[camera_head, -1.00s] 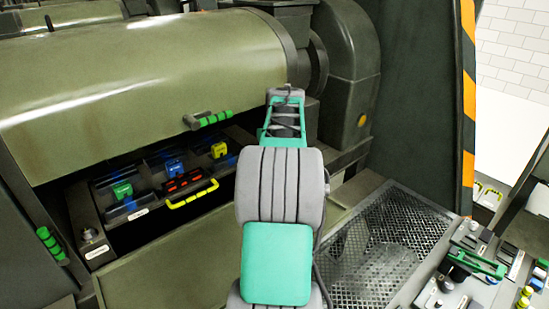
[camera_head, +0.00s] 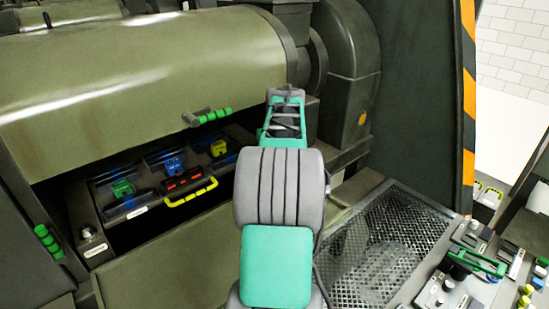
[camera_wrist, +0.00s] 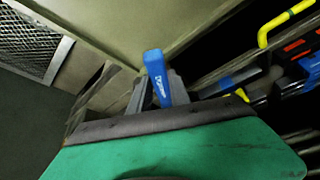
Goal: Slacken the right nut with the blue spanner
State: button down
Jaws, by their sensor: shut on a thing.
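My gripper (camera_wrist: 159,86) shows in the wrist view with its grey fingers shut on the blue spanner (camera_wrist: 155,64). The spanner's blue handle with white lettering sticks up between the fingers. Its working end is hidden. In the head view the arm reaches up toward the machine beneath the right end of the big olive cylinder, and the gripper and spanner are hidden there. I cannot make out the right nut in either view.
A tool rack (camera_head: 105,213) under the olive cylinder (camera_head: 150,75) has green, blue and yellow holders and a yellow handle (camera_head: 193,193). A mesh tray (camera_head: 385,240) lies right of the arm. A control panel (camera_head: 470,270) stands at the lower right.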

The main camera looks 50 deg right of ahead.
jog(key=shift+f+b, duration=0.65)
jog(key=shift+f, duration=0.4)
dwell(0.4)
jog(key=shift+s+d+n+p, duration=0.55)
jog(key=shift+d+n+p, duration=0.2)
jog(key=shift+n, duration=0.05)
jog(key=shift+s+d+n+t+y+p, duration=0.45)
jog(key=shift+d+n+p, duration=0.35)
jog(key=shift+p, duration=0.25)
